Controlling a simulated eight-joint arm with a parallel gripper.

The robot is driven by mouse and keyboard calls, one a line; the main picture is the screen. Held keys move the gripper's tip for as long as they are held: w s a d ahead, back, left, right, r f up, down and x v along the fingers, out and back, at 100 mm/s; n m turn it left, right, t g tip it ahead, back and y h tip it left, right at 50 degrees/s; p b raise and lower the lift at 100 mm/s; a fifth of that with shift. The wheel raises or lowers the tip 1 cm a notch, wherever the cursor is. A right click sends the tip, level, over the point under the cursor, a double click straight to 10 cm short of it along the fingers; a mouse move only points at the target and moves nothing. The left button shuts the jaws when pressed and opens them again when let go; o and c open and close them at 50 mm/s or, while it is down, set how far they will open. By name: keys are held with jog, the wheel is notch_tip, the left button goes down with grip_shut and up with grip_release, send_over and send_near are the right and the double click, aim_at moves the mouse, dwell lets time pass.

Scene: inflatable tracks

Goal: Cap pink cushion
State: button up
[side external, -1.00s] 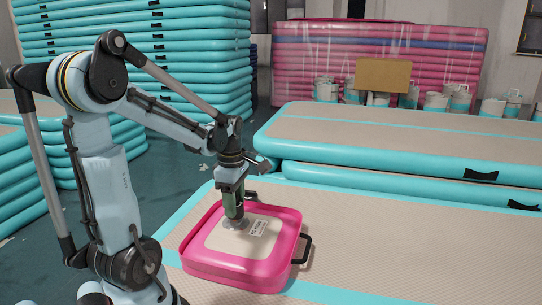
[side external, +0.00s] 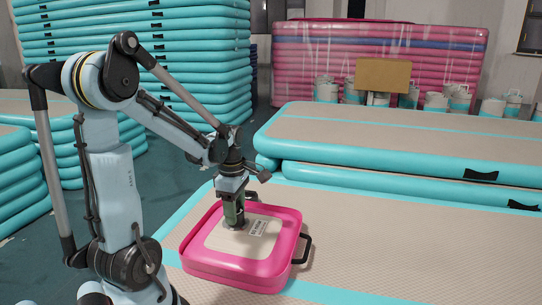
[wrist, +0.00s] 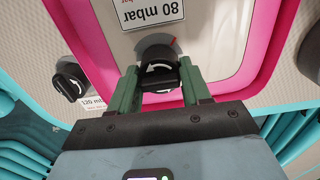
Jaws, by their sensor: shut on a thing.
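The pink cushion (side external: 235,275), with a beige top panel, lies flat on the beige track in the side view. Its pink rim (wrist: 262,45) and a white "80 mbar" label (wrist: 152,12) show in the wrist view. My gripper (wrist: 158,72) points down over the panel, its green fingers on either side of a black cap (wrist: 158,84) with a white curved arrow. The fingers are shut on the cap. The cap is at a round grey valve (wrist: 154,45) with a small red mark; whether it is fully seated is hidden.
A second black cap (wrist: 70,82) is on the beige surface left of the cushion, near a "120 mbar" label (wrist: 93,103). The cushion has a black side handle (side external: 303,248). A raised turquoise-edged track (side external: 400,135) lies behind. The track right of the cushion is clear.

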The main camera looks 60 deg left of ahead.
jog(key=shift+f, duration=0.2)
jog(key=n, duration=0.4)
jog(key=shift+n, duration=0.6)
jog(key=n, duration=0.2)
jog(key=shift+n, duration=1.6)
